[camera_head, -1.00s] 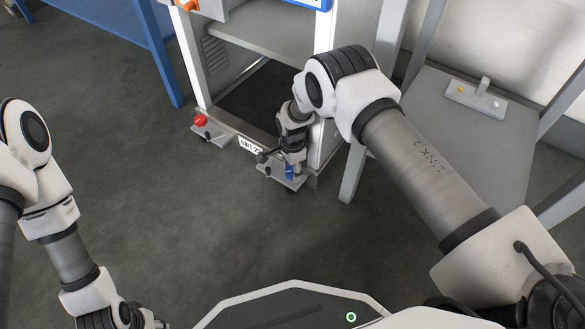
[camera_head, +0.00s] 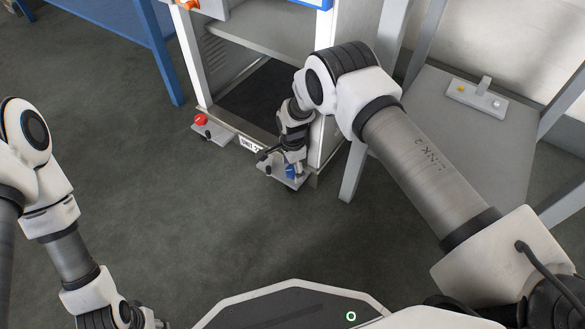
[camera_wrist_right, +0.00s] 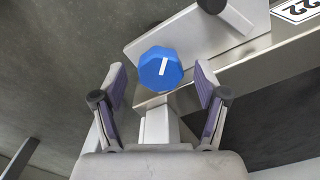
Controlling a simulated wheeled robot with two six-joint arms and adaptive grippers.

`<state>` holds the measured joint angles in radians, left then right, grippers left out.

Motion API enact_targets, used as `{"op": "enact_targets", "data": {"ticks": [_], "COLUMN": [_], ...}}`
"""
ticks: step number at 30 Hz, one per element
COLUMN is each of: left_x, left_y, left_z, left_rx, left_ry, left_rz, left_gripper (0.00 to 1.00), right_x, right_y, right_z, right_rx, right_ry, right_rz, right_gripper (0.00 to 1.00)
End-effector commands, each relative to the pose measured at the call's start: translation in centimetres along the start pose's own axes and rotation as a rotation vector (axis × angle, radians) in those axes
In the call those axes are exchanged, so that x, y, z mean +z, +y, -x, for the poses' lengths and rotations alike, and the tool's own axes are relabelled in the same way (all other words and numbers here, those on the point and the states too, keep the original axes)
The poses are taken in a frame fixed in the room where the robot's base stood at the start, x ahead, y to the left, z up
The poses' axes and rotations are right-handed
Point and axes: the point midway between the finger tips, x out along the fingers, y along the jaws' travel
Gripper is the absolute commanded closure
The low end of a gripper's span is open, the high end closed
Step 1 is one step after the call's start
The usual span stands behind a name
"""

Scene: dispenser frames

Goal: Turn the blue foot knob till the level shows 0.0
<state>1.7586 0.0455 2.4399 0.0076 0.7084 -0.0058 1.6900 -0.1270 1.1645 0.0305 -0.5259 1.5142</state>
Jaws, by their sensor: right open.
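The blue foot knob (camera_wrist_right: 161,68), faceted with a white line on its top, stands on a foot plate (camera_wrist_right: 205,32) at the cabinet's front right corner. In the head view the knob (camera_head: 290,172) is partly hidden by my right gripper (camera_head: 292,165). In the right wrist view my right gripper (camera_wrist_right: 158,82) is open, one finger on each side of the knob, with gaps visible. The white line tilts slightly to the right at its top. My left gripper (camera_head: 135,318) is at the bottom left, partly cut off. I see no readable level value.
A red knob (camera_head: 201,119) sits on the cabinet's front left foot. The cabinet's lower bay (camera_head: 255,90) is open. A grey table (camera_head: 455,140) at right holds a small grey device (camera_head: 477,97). A blue table (camera_head: 110,22) stands at left. The floor in front is clear.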

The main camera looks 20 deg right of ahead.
Motion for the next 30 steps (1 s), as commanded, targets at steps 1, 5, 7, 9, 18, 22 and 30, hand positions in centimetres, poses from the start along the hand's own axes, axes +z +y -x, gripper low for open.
{"op": "enact_targets", "data": {"ticks": [1, 5, 7, 9, 18, 22, 30], "left_x": [0.0, 0.0, 0.0, 0.0, 0.0, 0.0, 0.0], "left_y": [0.0, 0.0, 0.0, 0.0, 0.0, 0.0, 0.0], "left_z": [0.0, 0.0, 0.0, 0.0, 0.0, 0.0, 0.0], "left_rx": [0.000, 0.000, 0.000, 0.000, 0.000, 0.000, 0.000], "left_ry": [0.000, 0.000, 0.000, 0.000, 0.000, 0.000, 0.000], "left_rz": [0.000, 0.000, 0.000, 0.000, 0.000, 0.000, -0.001], "left_gripper": [0.60, 0.60, 0.60, 0.60, 0.60, 0.60, 0.60], "right_x": [0.0, 0.0, 0.0, 0.1, 0.1, 0.1, 0.1], "right_y": [-0.1, -0.2, -0.1, -0.1, 0.0, 0.0, 0.0], "right_z": [0.8, 3.7, 5.5, 7.4, 11.4, 11.5, 11.5], "right_rx": [-0.003, -0.004, -0.003, -0.004, 0.001, 0.001, 0.000], "right_ry": [0.001, 0.001, 0.001, 0.001, 0.000, 0.000, 0.000], "right_rz": [0.000, 0.001, 0.001, 0.000, 0.001, 0.001, 0.001], "right_gripper": [0.27, 0.27, 0.27, 0.27, 0.27, 0.27, 0.27]}}
